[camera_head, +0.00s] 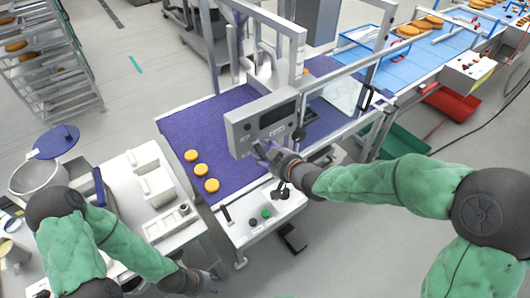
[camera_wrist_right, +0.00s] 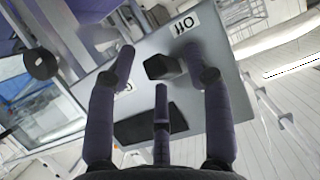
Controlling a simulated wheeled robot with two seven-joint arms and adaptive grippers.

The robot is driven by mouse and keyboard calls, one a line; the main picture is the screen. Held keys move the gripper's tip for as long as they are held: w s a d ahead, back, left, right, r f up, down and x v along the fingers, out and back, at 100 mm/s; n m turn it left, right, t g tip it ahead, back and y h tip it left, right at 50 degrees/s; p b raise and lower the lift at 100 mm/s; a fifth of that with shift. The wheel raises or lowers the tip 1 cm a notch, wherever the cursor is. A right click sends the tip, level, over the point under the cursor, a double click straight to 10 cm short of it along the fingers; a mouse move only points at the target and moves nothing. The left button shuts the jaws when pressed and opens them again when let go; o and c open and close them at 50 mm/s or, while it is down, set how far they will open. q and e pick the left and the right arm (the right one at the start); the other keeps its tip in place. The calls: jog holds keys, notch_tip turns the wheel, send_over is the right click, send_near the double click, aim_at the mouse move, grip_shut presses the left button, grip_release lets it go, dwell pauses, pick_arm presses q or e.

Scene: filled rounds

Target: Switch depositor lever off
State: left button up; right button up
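The depositor's grey control box (camera_head: 240,137) stands over the purple conveyor in the head view. In the right wrist view its face (camera_wrist_right: 222,100) fills the middle, with an OFF label (camera_wrist_right: 184,23) near the top. A dark lever knob (camera_wrist_right: 160,67) sits just below that label. A second label (camera_wrist_right: 124,90) is partly hidden by a finger. My right gripper (camera_head: 262,150) is at the box's lower front. In its wrist view the spread fingers (camera_wrist_right: 160,62) are either side of the knob; contact is unclear. My left gripper (camera_head: 208,284) is low over the left side, its fingers unclear.
Several round buns (camera_head: 200,170) lie on the purple belt (camera_head: 190,125). A white table (camera_head: 125,185) with machines is at the left. A blue conveyor (camera_head: 400,62) with buns runs to the upper right. A metal frame (camera_head: 297,60) rises behind the control box.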

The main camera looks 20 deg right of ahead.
grip_shut()
jog(key=f+t+b, duration=0.1)
jog(key=b, duration=0.4)
jog(key=shift+w, duration=0.1)
jog(key=shift+r+y+b, duration=0.15)
jog(key=shift+y+b, duration=0.15)
jog(key=shift+b, duration=0.5)
jog(key=shift+o, duration=0.9)
grip_release()
